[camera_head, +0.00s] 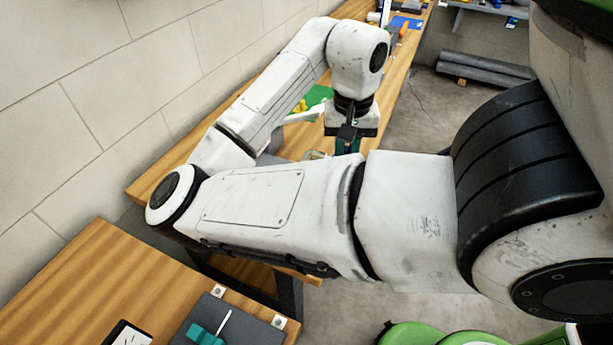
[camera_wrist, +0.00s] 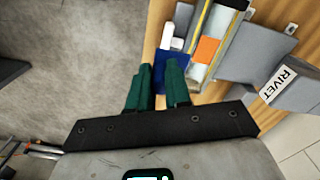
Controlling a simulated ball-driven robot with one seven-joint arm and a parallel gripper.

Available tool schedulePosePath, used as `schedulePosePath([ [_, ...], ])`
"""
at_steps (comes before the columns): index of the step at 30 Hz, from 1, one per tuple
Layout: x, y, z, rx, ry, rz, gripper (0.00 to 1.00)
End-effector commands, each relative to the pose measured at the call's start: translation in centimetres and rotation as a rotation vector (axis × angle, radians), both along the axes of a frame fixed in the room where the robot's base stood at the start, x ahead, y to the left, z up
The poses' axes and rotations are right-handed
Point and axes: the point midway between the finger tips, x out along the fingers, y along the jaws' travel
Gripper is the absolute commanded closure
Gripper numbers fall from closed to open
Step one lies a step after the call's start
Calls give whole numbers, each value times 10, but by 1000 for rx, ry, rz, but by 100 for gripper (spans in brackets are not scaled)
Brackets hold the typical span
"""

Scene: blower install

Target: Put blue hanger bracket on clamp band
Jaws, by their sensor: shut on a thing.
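My gripper (camera_wrist: 158,88) has dark green fingers, which stand a little apart in the wrist view. A flat blue piece, which I take as the blue hanger bracket (camera_wrist: 173,58), shows at and between the fingertips. The fingers are shut on it and cover part of it. In the head view, my gripper (camera_head: 348,146) points down over the bench's floor-side edge, and my forearm hides what lies below it. I cannot make out the clamp band for certain in either view.
The wooden bench (camera_head: 148,188) runs along the block wall, with a green mat (camera_head: 318,95) on it. Open floor (camera_wrist: 70,60) lies left. A nearer bench (camera_head: 75,290) holds a teal-handled tool.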

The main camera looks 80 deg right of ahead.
Motion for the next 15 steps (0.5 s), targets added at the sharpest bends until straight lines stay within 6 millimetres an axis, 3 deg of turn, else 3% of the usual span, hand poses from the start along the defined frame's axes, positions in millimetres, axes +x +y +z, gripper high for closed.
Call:
schedulePosePath([
  [6,44,-11,-28,4,3,5,100],
  [15,72,-19,-63,1,0,0,100],
])
